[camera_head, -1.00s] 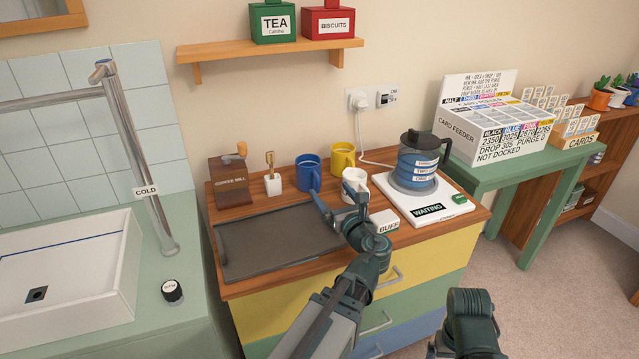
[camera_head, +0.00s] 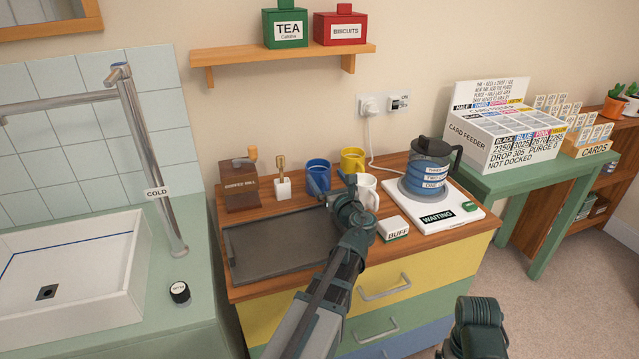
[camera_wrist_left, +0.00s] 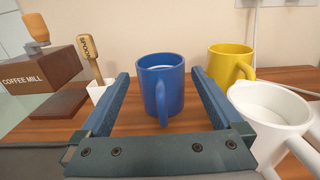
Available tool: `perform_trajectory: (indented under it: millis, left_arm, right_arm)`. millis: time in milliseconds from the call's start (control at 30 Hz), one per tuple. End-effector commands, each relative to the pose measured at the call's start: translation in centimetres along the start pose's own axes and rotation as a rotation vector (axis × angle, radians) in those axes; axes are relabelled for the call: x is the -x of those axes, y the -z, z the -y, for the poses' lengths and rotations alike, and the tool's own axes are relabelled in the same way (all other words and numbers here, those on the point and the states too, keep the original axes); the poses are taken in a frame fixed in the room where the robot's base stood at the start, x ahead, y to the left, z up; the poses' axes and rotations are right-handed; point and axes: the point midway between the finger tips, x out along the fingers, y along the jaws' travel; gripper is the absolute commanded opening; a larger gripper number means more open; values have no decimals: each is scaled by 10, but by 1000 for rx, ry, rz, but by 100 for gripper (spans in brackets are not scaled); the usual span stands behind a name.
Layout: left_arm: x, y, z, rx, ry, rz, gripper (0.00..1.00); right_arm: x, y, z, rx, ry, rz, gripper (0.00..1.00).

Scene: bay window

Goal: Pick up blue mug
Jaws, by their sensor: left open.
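The blue mug (camera_head: 318,175) stands upright on the wooden counter, behind the dark tray. In the left wrist view the blue mug (camera_wrist_left: 161,84) is centred between my two finger outlines, its handle turned toward the camera. My left gripper (camera_head: 340,190) is open and empty, just in front and to the right of the mug in the head view. The left wrist view shows its fingers (camera_wrist_left: 160,75) spread wide, one on each side of the mug's outline. I cannot tell how far the fingertips reach along the mug.
A white mug (camera_head: 368,190) stands close to the right of my left gripper. A yellow mug (camera_head: 352,160) is behind. A spoon holder (camera_head: 283,188) and coffee mill (camera_head: 240,188) stand left. The dark tray (camera_head: 275,250) is empty. A coffee pot (camera_head: 426,178) stands right.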

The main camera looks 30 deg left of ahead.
Motion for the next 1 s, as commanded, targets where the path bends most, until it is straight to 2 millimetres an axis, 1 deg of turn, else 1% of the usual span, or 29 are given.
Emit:
perform_trajectory:
  millis: [33, 200, 300, 467, 567, 700, 967, 1000]
  left_arm:
    - [-10, 0, 1, 0, -3, 0, 100]
    - [-35, 0, 1, 0, -3, 0, 100]
    - [-39, 0, 0, 0, 0, 0, 100]
    - [-38, 0, 0, 0, 0, 0, 100]
    - [-38, 0, 0, 0, 0, 0, 84]
    - [-38, 0, 0, 0, 0, 0, 59]
    - [-38, 0, 0, 0, 0, 0, 12]
    - [-38, 0, 0, 0, 0, 0, 5]
  right_arm:
    - [0, 0, 0, 0, 0, 0, 96]
    - [0, 0, 0, 0, 0, 0, 96]
    - [0, 0, 0, 0, 0, 0, 96]
    - [0, 0, 0, 0, 0, 0, 96]
    - [0, 0, 0, 0, 0, 0, 96]
    - [0, 0, 0, 0, 0, 0, 96]
    - [0, 0, 0, 0, 0, 0, 96]
    - [0, 0, 0, 0, 0, 0, 96]
